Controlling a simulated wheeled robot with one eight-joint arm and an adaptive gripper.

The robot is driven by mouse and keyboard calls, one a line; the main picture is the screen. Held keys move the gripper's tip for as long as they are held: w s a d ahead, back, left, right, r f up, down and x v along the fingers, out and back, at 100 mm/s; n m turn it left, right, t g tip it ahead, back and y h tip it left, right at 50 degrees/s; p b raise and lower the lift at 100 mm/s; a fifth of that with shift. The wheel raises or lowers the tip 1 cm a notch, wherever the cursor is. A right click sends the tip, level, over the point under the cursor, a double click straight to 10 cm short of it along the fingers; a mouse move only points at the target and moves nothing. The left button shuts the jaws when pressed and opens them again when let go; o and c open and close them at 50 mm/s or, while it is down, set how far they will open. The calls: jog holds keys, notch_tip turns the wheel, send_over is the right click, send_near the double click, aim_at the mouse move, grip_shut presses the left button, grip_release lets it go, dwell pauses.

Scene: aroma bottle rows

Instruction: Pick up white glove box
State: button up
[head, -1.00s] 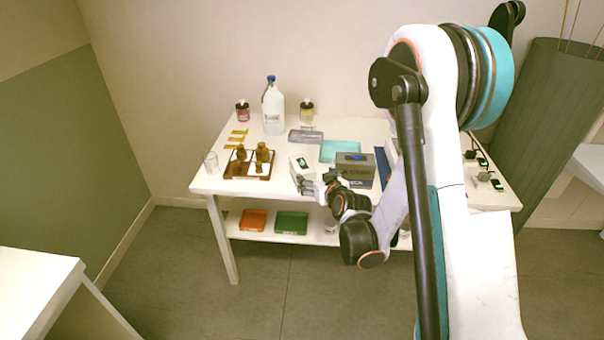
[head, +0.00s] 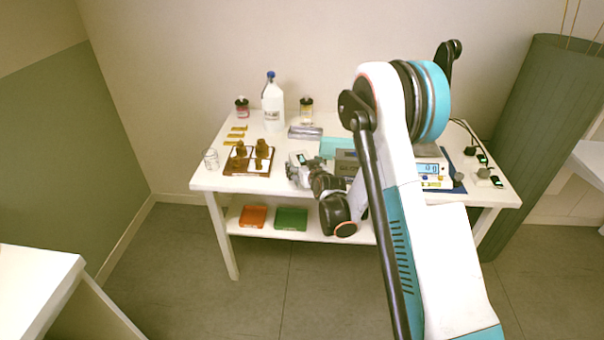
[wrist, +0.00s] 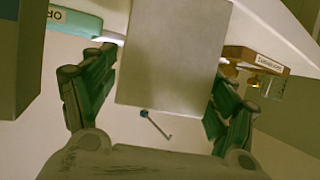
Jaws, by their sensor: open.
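The white glove box (head: 297,158) stands near the front middle of the table, partly hidden by my gripper (head: 291,174). In the wrist view the box (wrist: 172,50) shows as a plain pale face between the green-padded fingers of my gripper (wrist: 163,100). One finger is on each side of the box. The left finger is close to its side, and the right one overlaps its lower right edge in the picture. I cannot tell whether either touches. The gripper is open.
The brown bottle tray (head: 236,172) stands to the left of the box. A grey box (head: 346,163) stands close on the right, with a teal tray (head: 331,146) behind. A clear glass (head: 211,160) is at the left edge. A large white bottle (head: 272,105) stands at the back.

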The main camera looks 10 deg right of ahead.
jog(key=shift+x, duration=1.1)
jog(key=shift+r, duration=0.1)
jog(key=c, duration=1.4)
